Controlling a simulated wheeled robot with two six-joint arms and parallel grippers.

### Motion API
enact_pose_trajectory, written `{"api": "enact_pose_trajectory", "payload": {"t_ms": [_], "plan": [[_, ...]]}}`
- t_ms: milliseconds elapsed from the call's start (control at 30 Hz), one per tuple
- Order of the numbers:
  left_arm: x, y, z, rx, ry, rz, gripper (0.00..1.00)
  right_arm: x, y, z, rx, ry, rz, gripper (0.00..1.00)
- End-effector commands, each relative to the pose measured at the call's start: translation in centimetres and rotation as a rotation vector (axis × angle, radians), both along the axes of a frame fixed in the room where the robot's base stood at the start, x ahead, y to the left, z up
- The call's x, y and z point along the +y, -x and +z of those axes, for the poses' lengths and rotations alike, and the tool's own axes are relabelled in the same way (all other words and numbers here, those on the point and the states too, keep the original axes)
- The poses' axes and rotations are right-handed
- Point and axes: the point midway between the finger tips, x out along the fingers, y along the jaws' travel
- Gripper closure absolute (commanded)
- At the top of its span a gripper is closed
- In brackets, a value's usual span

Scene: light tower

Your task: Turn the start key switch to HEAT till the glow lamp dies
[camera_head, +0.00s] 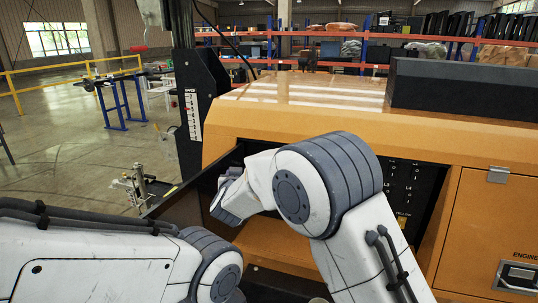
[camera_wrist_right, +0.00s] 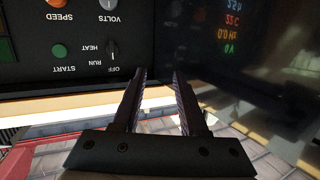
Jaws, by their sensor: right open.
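The start key switch (camera_wrist_right: 112,47) is a small dark knob on the black control panel (camera_wrist_right: 75,70) in the right wrist view. The labels HEAT, RUN and OFF stand around it, upside down in this view. In the head view my right arm bends in front of the open panel bay and hides the switch. I cannot pick out the glow lamp. My left gripper is out of view.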

Motion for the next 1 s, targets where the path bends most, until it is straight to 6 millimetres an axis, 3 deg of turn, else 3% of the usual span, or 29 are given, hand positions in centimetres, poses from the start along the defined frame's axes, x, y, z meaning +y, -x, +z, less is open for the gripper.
{"api": "enact_pose_trajectory", "payload": {"t_ms": [100, 300, 467, 800, 1000], "plan": [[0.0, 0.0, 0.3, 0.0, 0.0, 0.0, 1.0, -2.6, -2.4, -0.7, -0.106, 0.039, -0.176, 0.57], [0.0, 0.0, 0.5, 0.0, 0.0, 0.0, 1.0, -5.4, -3.4, -1.1, -0.19, 0.085, -0.343, 0.57], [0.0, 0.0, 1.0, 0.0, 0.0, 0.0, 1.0, -6.3, -4.7, -1.0, -0.198, 0.09, -0.364, 0.57], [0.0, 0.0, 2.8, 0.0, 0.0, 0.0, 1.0, -8.2, -10.6, -1.0, -0.198, 0.089, -0.361, 0.57], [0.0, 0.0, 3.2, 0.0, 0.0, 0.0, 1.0, -8.7, -12.5, -1.1, -0.196, 0.088, -0.358, 0.57]]}}
